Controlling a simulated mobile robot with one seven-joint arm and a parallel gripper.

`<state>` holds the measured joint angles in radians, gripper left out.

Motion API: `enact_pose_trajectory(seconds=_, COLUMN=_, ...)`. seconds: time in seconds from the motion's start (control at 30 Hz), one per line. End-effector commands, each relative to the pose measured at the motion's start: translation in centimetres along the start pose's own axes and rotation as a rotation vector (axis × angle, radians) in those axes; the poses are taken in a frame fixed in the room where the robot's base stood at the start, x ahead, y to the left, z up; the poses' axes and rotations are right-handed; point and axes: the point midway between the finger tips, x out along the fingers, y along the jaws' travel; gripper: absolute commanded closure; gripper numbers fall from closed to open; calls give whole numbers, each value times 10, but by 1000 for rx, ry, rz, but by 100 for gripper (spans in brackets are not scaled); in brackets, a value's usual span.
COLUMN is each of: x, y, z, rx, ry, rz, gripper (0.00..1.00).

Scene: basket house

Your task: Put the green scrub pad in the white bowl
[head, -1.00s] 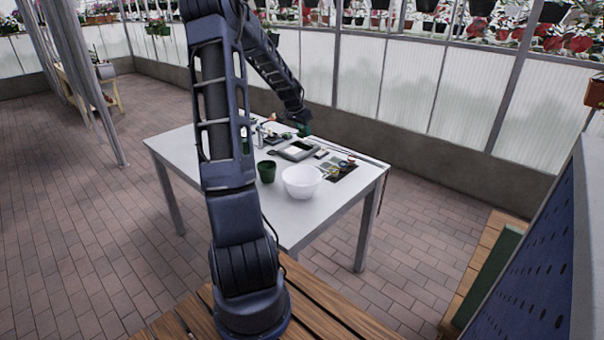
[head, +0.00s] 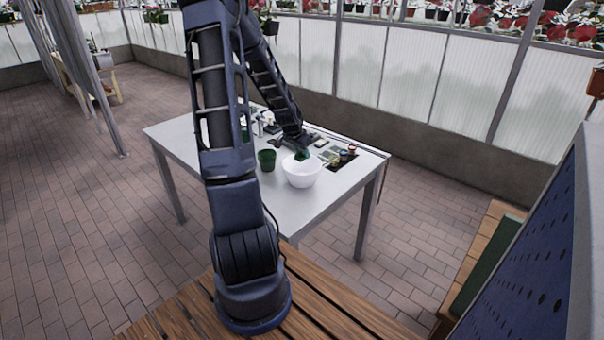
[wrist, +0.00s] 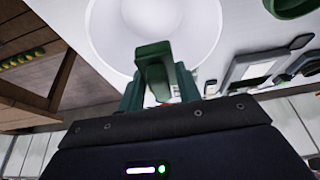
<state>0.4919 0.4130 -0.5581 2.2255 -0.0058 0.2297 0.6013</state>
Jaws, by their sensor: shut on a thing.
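The white bowl (head: 303,176) stands on the light table, and its open inside shows in the wrist view (wrist: 150,22). My gripper (head: 300,145) is at the bowl's far side in the head view, above the rim. It is shut on the green scrub pad (head: 302,155), which appears over the bowl's far part. In the wrist view the pad (wrist: 153,65) stands out between the fingers of my gripper (wrist: 158,85) and overlaps the bowl's rim. I cannot tell whether the pad touches the bowl.
A dark green pot (head: 266,160) stands just left of the bowl. A dark mat with small items (head: 343,159) lies to its right. Other tools lie behind, partly hidden by my arm. The table's front part (head: 285,212) is clear.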

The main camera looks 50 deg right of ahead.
Motion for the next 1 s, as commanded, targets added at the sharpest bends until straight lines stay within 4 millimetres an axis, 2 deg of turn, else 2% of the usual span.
enact_pose_trajectory(seconds=0.1, x=25, y=1, z=10, rx=0, ry=-2, rz=3, gripper=88)
enact_pose_trajectory(seconds=0.3, x=55, y=0, z=22, rx=-1, ry=-1, rz=1, gripper=88)
enact_pose_trajectory(seconds=0.57, x=68, y=0, z=28, rx=0, ry=0, rz=0, gripper=88)
enact_pose_trajectory(seconds=0.83, x=95, y=0, z=39, rx=0, ry=-1, rz=1, gripper=88)
enact_pose_trajectory(seconds=1.0, x=98, y=0, z=40, rx=0, ry=1, rz=-1, gripper=88)
